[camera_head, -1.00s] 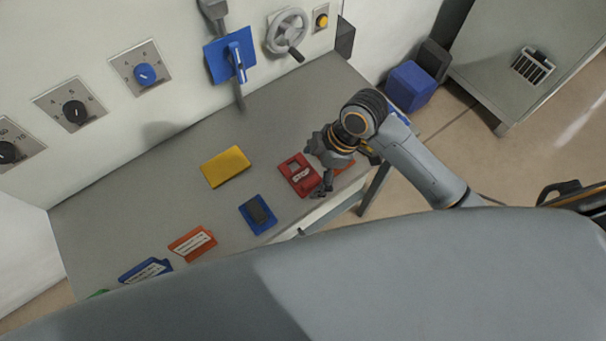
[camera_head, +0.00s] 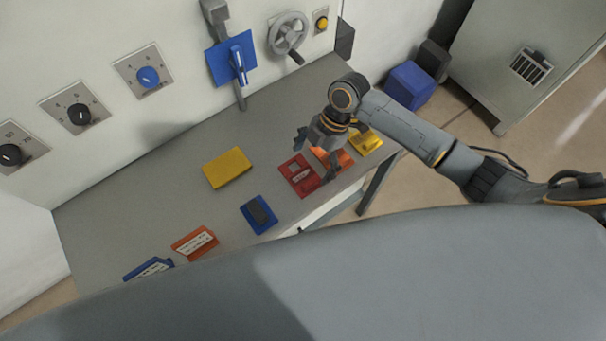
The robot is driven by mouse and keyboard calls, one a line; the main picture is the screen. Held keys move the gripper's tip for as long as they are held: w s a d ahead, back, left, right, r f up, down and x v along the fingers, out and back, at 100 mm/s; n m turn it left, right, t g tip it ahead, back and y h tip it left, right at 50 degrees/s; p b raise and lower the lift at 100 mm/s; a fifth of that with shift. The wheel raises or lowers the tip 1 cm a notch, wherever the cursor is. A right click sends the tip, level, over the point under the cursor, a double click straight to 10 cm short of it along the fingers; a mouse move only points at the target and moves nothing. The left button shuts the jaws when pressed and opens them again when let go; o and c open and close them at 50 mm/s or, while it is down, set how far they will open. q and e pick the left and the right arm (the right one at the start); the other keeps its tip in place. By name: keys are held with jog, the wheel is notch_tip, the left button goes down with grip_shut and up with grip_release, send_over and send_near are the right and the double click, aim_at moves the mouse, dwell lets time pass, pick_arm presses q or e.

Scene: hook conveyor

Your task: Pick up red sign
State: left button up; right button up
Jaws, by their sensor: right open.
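The red sign (camera_head: 299,175) lies flat on the grey bench, right of its middle, with a small white label on it. My right gripper (camera_head: 315,158) is above and beside it, its fingers spread apart and empty. One finger is near the sign's upper edge, the other near its lower right corner. I cannot tell whether the fingers touch the sign. An orange sign (camera_head: 341,158) lies just right of the red one, partly covered by the gripper. My left gripper is not in view.
The grey bench (camera_head: 140,190) also holds a yellow block (camera_head: 227,167), a blue sign (camera_head: 259,214), an orange-red sign (camera_head: 195,243), a blue labelled sign (camera_head: 149,269) and a yellow item (camera_head: 365,142). A wall panel with dials and a handwheel (camera_head: 288,35) stands behind.

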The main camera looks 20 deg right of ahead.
aim_at(304, 180)
jog(key=shift+s+a+f, duration=0.1)
jog(key=shift+f, duration=0.25)
jog(key=x, duration=0.1)
jog(key=p+x, duration=0.1)
jog(key=x, duration=0.1)
jog(key=shift+f+p, duration=0.35)
jog(key=shift+f, duration=0.5)
jog(key=c, duration=1.3)
jog(key=shift+o, duration=0.2)
jog(key=shift+r, duration=0.15)
